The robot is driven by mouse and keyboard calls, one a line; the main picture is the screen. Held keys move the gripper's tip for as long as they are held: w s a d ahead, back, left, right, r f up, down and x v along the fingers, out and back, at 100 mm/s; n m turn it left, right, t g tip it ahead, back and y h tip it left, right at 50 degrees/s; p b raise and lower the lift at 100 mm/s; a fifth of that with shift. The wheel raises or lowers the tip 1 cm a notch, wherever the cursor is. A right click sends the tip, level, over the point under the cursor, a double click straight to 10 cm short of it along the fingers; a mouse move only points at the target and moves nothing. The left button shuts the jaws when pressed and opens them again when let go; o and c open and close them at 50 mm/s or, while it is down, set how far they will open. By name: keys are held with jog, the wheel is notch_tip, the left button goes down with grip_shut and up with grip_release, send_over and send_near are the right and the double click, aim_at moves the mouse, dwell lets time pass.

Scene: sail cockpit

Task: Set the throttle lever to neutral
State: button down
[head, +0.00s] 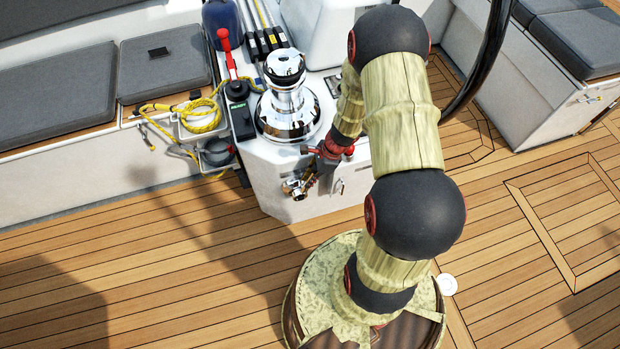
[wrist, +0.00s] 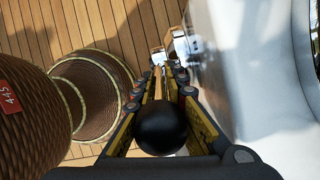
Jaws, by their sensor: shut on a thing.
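The throttle lever's round black knob (wrist: 160,128) sits between the fingers of my gripper (wrist: 158,92) in the wrist view. Its thin shiny shaft (wrist: 158,84) runs away from the knob between the fingertips. My gripper is shut on the lever. In the head view my gripper (head: 312,178) is low at the side of the white console (head: 264,178), by a chrome fitting (head: 294,189). The knob cannot be made out in the head view, and my arm hides part of the console. The lever's exact angle is hard to tell.
A chrome winch (head: 288,105) stands on the console top. Left of it are a red handle (head: 225,42) on a black base and a yellow rope (head: 197,118). Grey-cushioned benches (head: 60,95) line the left side.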

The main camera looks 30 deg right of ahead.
jog(key=shift+w+a+r+g+h+p, duration=0.2)
jog(key=shift+a+h+p, duration=0.25)
jog(key=shift+p, duration=0.65)
jog(key=shift+a+r+g+h+p, duration=0.1)
jog(key=shift+a+r+h+p, duration=0.35)
jog(key=shift+p, duration=0.6)
jog(key=a+p, duration=0.1)
jog(key=p, duration=0.1)
jog(key=h+p, duration=0.1)
jog(key=p, duration=0.2)
jog(key=shift+w+a+f, duration=0.15)
jog(key=shift+w+a, duration=0.1)
jog(key=shift+a, duration=0.1)
jog(key=shift+a+f+g+h+p, duration=0.15)
jog(key=shift+g+h+p, duration=0.15)
jog(key=shift+h+p, duration=0.25)
jog(key=c, duration=1.8)
grip_release()
jog(key=shift+w, duration=0.1)
notch_tip(320, 180, up, 12)
jog(key=shift+s, duration=0.35)
